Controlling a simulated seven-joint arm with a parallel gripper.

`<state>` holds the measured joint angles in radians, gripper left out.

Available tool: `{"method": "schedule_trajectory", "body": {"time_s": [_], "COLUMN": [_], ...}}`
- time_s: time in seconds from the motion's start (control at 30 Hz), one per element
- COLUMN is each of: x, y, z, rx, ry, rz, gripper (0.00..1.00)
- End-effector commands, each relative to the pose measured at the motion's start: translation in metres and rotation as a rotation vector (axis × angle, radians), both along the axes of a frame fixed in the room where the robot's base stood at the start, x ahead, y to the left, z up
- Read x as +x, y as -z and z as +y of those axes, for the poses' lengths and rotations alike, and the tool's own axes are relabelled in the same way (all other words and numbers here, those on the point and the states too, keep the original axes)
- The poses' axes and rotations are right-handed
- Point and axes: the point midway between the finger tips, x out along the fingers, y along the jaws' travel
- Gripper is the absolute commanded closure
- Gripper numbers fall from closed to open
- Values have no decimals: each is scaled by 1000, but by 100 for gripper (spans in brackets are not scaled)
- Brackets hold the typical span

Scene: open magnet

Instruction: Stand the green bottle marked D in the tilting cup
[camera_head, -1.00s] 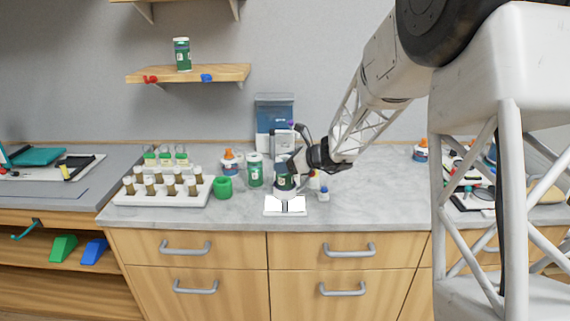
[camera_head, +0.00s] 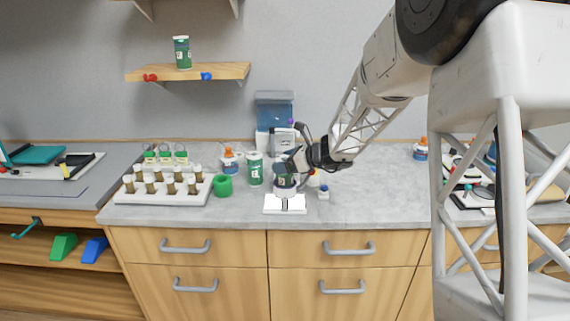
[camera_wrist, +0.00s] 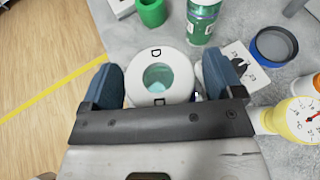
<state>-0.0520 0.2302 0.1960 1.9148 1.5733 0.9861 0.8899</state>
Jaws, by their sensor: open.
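A bottle with a round white top (camera_wrist: 174,56) marked D and a green centre is between my fingers in the wrist view. My gripper (camera_wrist: 165,85) is open, with one blue finger on each side of the top. My fingers hide much of the bottle and the cup, so I cannot tell how deep the bottle sits.
Another green bottle (camera_head: 255,170) and a green cup (camera_head: 222,187) stand just left of my gripper. A white rack (camera_head: 133,196) with several vials is further left. A yellow round gauge (camera_wrist: 298,118) is close on the wrist view's right.

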Motion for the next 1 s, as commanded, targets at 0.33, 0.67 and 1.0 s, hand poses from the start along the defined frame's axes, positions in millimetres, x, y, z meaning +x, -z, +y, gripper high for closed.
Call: {"method": "schedule_trajectory", "body": {"time_s": [0.33, 0.67, 1.0], "x": [-14, -33, -42], "y": [-17, -37, -47], "z": [-34, -79, -101], "rx": [0, -1, 0], "ry": [2, 1, 1], "rz": [-1, -2, 0], "gripper": [14, 14, 14]}}
